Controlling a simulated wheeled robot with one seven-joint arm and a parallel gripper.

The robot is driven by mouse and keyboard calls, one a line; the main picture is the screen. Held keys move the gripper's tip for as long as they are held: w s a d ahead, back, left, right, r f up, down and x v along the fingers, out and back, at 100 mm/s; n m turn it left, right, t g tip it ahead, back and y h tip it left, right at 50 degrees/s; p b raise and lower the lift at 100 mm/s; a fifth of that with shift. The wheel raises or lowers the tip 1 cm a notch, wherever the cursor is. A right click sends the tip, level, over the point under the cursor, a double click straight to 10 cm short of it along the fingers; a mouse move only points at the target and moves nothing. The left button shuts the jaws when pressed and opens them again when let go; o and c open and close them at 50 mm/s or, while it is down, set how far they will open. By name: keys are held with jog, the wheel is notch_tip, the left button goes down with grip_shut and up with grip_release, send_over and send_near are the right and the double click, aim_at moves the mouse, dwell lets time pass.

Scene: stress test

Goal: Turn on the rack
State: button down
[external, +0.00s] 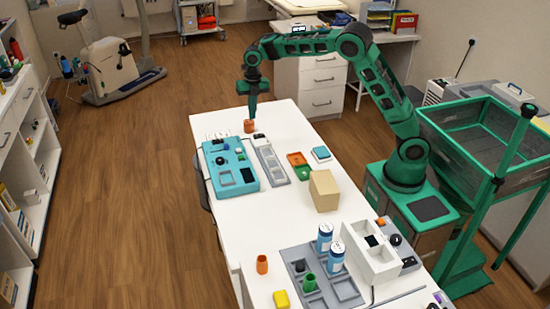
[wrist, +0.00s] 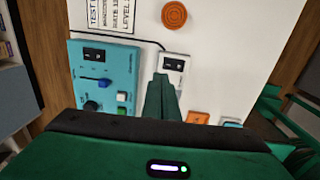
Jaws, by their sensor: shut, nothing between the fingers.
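A narrow grey rack-like unit (external: 272,161) lies on the white table, right of a teal panel (external: 231,164). In the wrist view, a black rocker switch (wrist: 174,63) sits on the pale far end of this unit (wrist: 185,76). I cannot tell its on or off position. My gripper (external: 252,116) points down above the table's far end. In the wrist view my gripper (wrist: 161,76) is shut and empty, its fingertips appearing just below and left of the switch. I cannot tell if they touch it. The fingers hide part of the unit.
The teal panel has its own black rocker (wrist: 94,55), a blue slider (wrist: 104,83) and a knob (wrist: 90,106). An orange round object (wrist: 174,14) stands beyond the unit. A tan box (external: 323,190) stands nearer.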

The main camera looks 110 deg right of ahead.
jog(key=r, duration=0.4)
jog(key=shift+w, duration=0.3)
jog(key=c, duration=2.3)
grip_release()
jog(key=shift+r, duration=0.2)
jog(key=o, duration=0.5)
jog(key=shift+r, duration=0.1)
jog(key=shift+o, duration=1.1)
jog(key=shift+m, duration=0.6)
jog(key=m, duration=1.7)
send_near(259, 135)
jog(key=shift+g, duration=0.3)
jog(key=f, duration=0.7)
jog(key=shift+w+d+f, duration=0.15)
jog(key=shift+w+f, duration=0.05)
jog(key=shift+w, duration=0.1)
jog(key=shift+c, duration=0.7)
